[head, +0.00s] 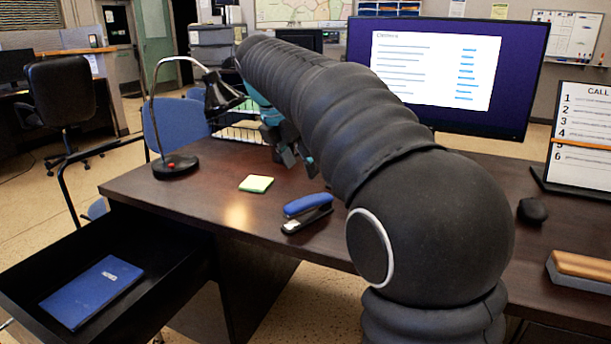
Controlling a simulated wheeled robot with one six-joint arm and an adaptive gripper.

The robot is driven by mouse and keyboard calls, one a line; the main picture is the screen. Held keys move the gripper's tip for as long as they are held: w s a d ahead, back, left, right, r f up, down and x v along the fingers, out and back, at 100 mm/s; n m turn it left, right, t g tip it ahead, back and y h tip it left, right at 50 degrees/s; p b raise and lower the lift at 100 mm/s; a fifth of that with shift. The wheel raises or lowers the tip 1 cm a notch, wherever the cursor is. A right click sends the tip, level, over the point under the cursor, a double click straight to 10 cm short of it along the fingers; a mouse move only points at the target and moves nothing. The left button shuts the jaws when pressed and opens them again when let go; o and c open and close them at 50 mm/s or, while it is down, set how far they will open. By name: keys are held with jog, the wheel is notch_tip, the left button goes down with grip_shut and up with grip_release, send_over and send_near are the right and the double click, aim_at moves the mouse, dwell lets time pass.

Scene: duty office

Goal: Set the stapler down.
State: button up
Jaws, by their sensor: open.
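A blue and black stapler (307,209) rests on the dark wooden desk (225,208), near its front edge. My gripper (298,162) is above the desk, farther back than the stapler and apart from it. It is open, with nothing visible between its fingers. My black arm crosses the view and hides part of the desk behind it.
A desk lamp (175,166) stands at the back left. An open drawer (165,268) holds a blue book (92,291). A monitor (445,75), a mouse (532,211) and a call sheet (583,135) are at right.

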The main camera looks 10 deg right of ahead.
jog(key=shift+s+a+r, duration=0.1)
jog(key=shift+a+r, duration=0.05)
jog(key=shift+r, duration=0.15)
jog(key=shift+s, duration=0.2)
jog(key=s+d+f+m+t+y, duration=0.1)
jog(key=s+f+m, duration=0.5)
jog(key=s+m, duration=0.2)
jog(key=s+d+f+m+t+y, duration=0.1)
jog(key=s+f+m, duration=0.4)
jog(key=s+m, duration=0.3)
jog(key=s+d+f+m+t+y, duration=0.1)
jog(key=s+f+m, duration=0.5)
jog(key=s, duration=0.6)
jog(key=shift+s+f+m+y, duration=0.3)
jog(key=shift+m+y, duration=0.1)
jog(key=shift+m, duration=0.8)
